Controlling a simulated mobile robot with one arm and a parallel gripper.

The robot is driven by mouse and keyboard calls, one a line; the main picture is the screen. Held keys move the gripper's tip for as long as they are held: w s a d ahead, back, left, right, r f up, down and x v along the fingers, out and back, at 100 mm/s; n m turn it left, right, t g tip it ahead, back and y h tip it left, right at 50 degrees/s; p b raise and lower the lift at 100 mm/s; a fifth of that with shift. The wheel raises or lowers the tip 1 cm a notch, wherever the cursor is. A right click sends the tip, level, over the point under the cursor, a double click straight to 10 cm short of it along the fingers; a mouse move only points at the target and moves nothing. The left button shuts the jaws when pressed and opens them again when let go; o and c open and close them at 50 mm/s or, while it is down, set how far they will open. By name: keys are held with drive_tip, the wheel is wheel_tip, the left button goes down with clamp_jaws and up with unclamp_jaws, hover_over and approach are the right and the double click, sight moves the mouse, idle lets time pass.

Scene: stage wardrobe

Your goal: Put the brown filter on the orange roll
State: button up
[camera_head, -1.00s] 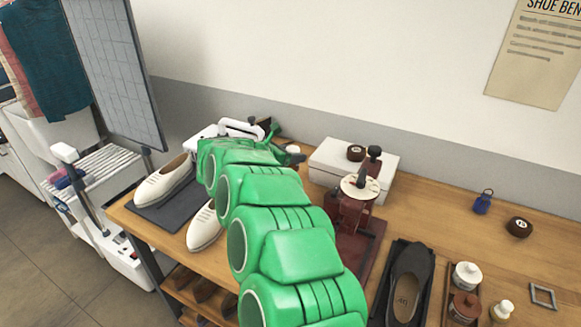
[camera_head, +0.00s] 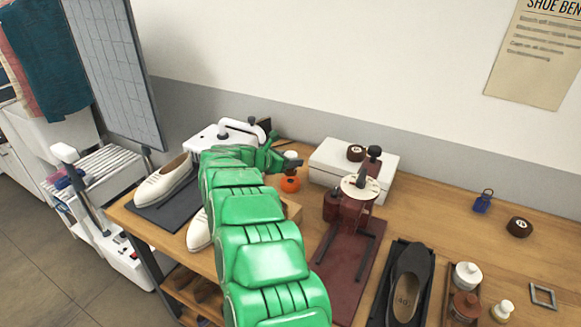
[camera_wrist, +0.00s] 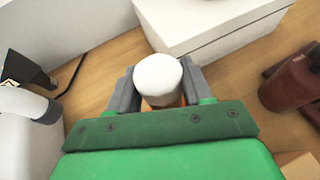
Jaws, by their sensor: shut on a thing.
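My gripper (camera_head: 289,164) is shut on a small piece with a white rounded top (camera_wrist: 159,76), which sits between the two grey fingers. The piece also shows in the head view (camera_head: 291,155). The orange roll (camera_head: 290,185) stands on the bench just below the gripper in the head view. In the wrist view an orange patch shows under the white piece, between the fingers. I cannot tell whether the piece touches the roll. No brown side of the held piece shows clearly, so I cannot tell whether it is the brown filter.
A white box (camera_head: 330,170) with a brown round piece (camera_head: 355,152) on it stands right of the gripper, beside a dark red press (camera_head: 354,207). A white machine (camera_head: 215,139) stands at left. White shoes (camera_head: 165,180) are near the front. Another brown round piece (camera_head: 519,227) lies at right.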

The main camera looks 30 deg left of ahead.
drive_tip(key=shift+f, duration=1.5)
drive_tip(key=shift+f, duration=0.1)
drive_tip(key=o, duration=1.1)
drive_tip(key=shift+c, duration=0.2)
drive_tip(key=shift+v, duration=0.9)
drive_tip(key=v, duration=1)
drive_tip(key=shift+s, duration=0.1)
